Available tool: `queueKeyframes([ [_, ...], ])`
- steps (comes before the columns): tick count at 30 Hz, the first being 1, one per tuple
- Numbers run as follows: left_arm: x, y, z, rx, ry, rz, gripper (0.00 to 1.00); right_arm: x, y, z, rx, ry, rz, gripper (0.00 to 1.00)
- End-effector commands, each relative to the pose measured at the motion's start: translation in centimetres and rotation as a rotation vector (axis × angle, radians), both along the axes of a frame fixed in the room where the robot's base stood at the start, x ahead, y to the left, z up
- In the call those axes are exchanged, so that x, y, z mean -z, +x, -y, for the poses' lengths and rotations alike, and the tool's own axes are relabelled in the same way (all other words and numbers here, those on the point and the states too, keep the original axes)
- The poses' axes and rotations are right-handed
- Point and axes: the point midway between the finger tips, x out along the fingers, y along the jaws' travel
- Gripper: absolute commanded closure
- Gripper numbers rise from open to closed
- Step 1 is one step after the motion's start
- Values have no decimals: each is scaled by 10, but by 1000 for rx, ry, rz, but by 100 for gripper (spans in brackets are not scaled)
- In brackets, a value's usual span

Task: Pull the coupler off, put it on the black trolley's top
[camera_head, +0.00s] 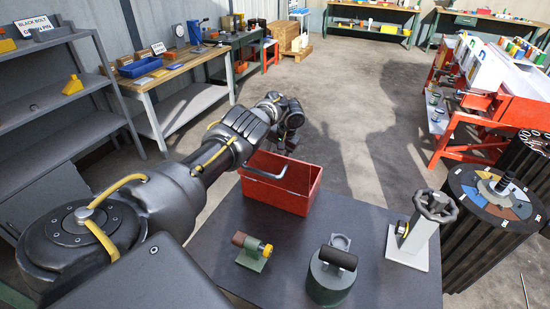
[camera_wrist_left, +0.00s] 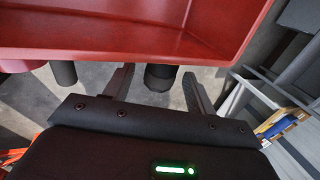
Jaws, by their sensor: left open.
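In the left wrist view, a short dark cylinder (camera_wrist_left: 160,77), which may be the coupler, sticks out below the rim of a red open bin (camera_wrist_left: 130,35). My left gripper (camera_wrist_left: 158,84) is open, with one finger on each side of this cylinder. I cannot tell whether the fingers touch it. A second dark cylinder (camera_wrist_left: 64,73) sticks out further left. In the head view, the red bin (camera_head: 285,192) stands at the far edge of a dark tabletop (camera_head: 300,245), apparently the black trolley's top. My left wrist is just beyond the bin; its fingertips are hidden there.
The dark top also holds a green stand with a brown roller (camera_head: 253,251), a green cylinder with a black handle (camera_head: 332,275) and a grey post with a handwheel (camera_head: 420,228). Bare top lies between them. A round-topped black stand (camera_head: 490,200) is at right.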

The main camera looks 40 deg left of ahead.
Motion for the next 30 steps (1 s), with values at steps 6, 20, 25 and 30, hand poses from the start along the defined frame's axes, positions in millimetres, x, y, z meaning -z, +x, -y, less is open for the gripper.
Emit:
queueKeyframes([
  [6, -17, 2, 4, 1, -1, 1, 44, -6, 0, 2, -1, -3, 0, 64],
  [20, -93, 9, 28, 0, -1, 0, 44, -15, 0, 4, -2, -5, 0, 64],
  [25, -102, 9, 31, 0, 0, 0, 44, -15, 0, 4, -2, -4, 0, 64],
  [30, -103, 9, 31, 0, 0, 0, 44, -16, 0, 4, -2, -4, 0, 64],
])
